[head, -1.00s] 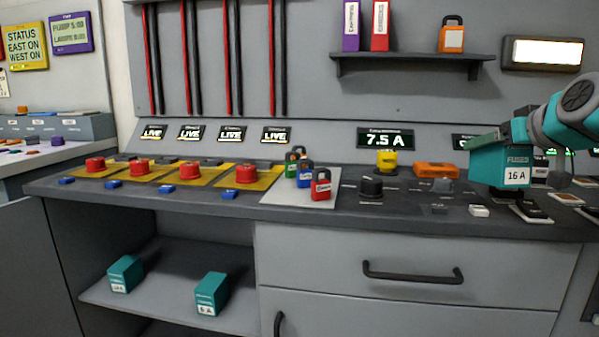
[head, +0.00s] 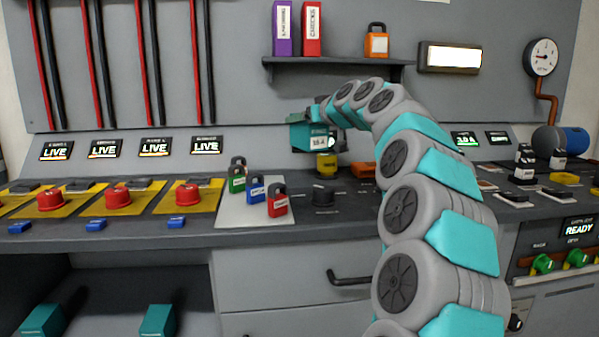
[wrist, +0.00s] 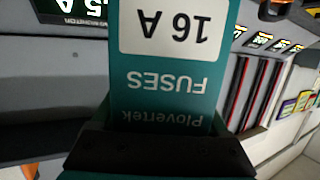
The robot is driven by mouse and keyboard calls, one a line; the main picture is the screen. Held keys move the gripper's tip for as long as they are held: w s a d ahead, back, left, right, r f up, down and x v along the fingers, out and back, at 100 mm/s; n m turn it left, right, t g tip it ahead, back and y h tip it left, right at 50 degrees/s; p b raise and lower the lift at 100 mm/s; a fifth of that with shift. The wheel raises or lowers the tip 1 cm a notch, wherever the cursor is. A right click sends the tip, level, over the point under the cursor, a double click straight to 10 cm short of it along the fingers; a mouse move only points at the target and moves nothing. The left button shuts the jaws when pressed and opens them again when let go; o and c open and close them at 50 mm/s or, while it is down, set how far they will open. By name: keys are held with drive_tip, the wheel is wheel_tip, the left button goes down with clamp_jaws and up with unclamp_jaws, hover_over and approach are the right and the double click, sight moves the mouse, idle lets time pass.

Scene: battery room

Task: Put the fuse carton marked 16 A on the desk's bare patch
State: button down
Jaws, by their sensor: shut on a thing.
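My gripper (head: 322,116) is shut on the teal fuse carton (head: 312,138), whose white label reads 16 A. In the head view they hang in the air above the console desk (head: 240,239), over the yellow item (head: 326,163). In the wrist view the carton (wrist: 165,85) fills the middle, its lettering upside down, with the dark gripper jaws (wrist: 160,148) across its near end. My arm hides much of the desk's middle right, so I cannot make out a bare patch for certain.
Red, blue and green padlocks (head: 277,203) stand on a pale plate (head: 232,213). Red buttons (head: 187,194) on yellow plates lie left. A black knob (head: 323,195) is below the carton. A shelf (head: 340,72) holds binders and an orange padlock. Two teal cartons (head: 157,320) sit below the desk.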

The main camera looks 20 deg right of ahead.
drive_tip(key=shift+f, duration=4.65)
drive_tip(key=shift+f, duration=0.15)
unclamp_jaws()
drive_tip(key=shift+s, duration=0.15)
drive_tip(key=b+v, duration=0.1)
drive_tip(key=v, duration=1.1)
drive_tip(key=shift+b, duration=0.35)
drive_tip(key=shift+d, duration=0.1)
